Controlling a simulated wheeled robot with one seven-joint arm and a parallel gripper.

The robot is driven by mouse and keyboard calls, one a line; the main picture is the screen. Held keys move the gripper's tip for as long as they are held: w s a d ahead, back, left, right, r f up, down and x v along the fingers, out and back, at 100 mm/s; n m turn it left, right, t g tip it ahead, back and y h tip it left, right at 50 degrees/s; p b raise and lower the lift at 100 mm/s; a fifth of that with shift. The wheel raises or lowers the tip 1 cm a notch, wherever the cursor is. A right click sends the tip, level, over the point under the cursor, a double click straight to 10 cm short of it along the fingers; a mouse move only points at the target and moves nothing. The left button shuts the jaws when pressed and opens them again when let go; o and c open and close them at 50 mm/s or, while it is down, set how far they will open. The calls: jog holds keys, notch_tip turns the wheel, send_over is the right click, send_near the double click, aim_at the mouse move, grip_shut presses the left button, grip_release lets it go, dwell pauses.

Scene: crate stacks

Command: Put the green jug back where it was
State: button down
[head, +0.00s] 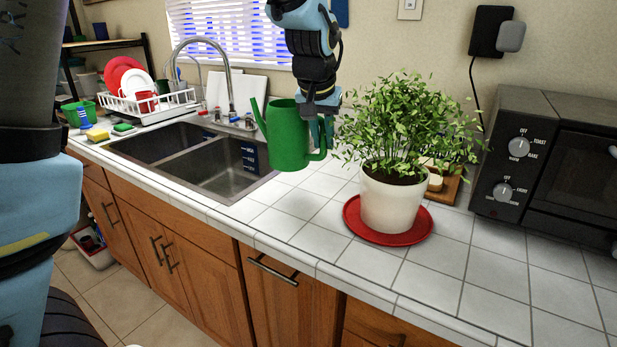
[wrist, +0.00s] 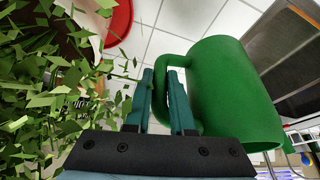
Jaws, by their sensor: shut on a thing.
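The green jug (head: 287,135) hangs upright in the air above the counter, between the sink and the potted plant, with its spout toward the left. My gripper (head: 322,135) is shut on the jug's handle, on its right side. In the wrist view the jug (wrist: 228,92) fills the right half, and the teal fingers of my gripper (wrist: 162,100) close around its handle. The jug's underside does not touch the tiles as far as I can see.
A leafy plant in a white pot (head: 392,205) stands on a red saucer (head: 414,236), close right of the jug. The sink (head: 218,180) is to the left, with a dish rack (head: 150,112) beyond. A toaster oven (head: 545,170) stands far right. Front tiles are clear.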

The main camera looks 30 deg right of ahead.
jog(key=shift+f+p, duration=0.8)
jog(key=shift+f, duration=3.25)
jog(key=c, duration=0.8)
grip_release()
jog(key=shift+o, duration=0.2)
